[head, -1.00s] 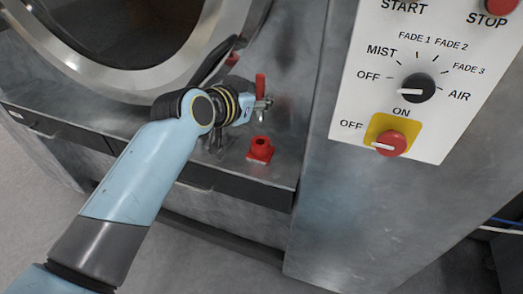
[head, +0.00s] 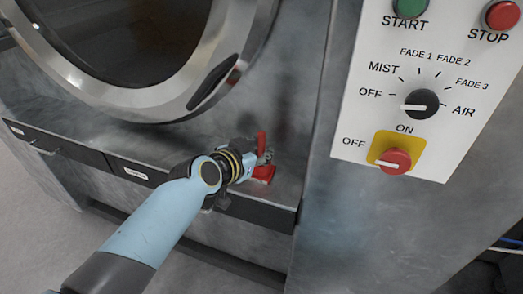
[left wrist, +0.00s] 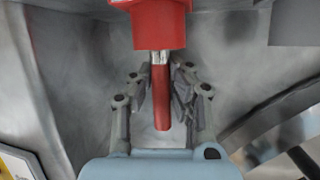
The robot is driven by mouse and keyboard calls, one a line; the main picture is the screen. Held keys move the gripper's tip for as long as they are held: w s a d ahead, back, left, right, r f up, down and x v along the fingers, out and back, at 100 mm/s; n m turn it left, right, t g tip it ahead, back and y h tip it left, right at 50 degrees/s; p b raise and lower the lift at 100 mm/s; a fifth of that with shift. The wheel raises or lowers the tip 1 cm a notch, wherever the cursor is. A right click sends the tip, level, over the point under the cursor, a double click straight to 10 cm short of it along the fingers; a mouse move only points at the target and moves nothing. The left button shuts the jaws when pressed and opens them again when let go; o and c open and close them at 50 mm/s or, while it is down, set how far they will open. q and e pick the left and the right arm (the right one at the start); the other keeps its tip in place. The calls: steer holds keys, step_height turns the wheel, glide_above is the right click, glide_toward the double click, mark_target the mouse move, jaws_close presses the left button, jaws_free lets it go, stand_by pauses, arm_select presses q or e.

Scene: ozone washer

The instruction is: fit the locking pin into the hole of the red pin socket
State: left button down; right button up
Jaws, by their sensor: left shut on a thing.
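The locking pin has a red handle (head: 262,138) and a metal shaft. My left gripper (head: 266,157) is shut on it and holds it roughly upright. The red pin socket (head: 264,174) is on the ledge directly below the gripper, partly covered by it. In the left wrist view the pin (left wrist: 161,95) is between the fingers (left wrist: 161,88), and a short length of bare shaft shows between the handle and the socket (left wrist: 160,22). The shaft's end meets the socket's outline; I cannot tell whether it is inside the hole. My right gripper is not in view.
The round door (head: 200,95) of the washer is left of and above the gripper. The metal ledge (head: 90,137) runs below it, with dark drawer fronts (head: 150,178). A control panel (head: 356,135) with knobs and buttons is at the right.

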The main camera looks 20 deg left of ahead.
arm_select(q)
steer(key=c, duration=1.3)
jaws_free()
steer(key=shift+f, duration=0.1)
steer(key=shift+c, duration=0.2)
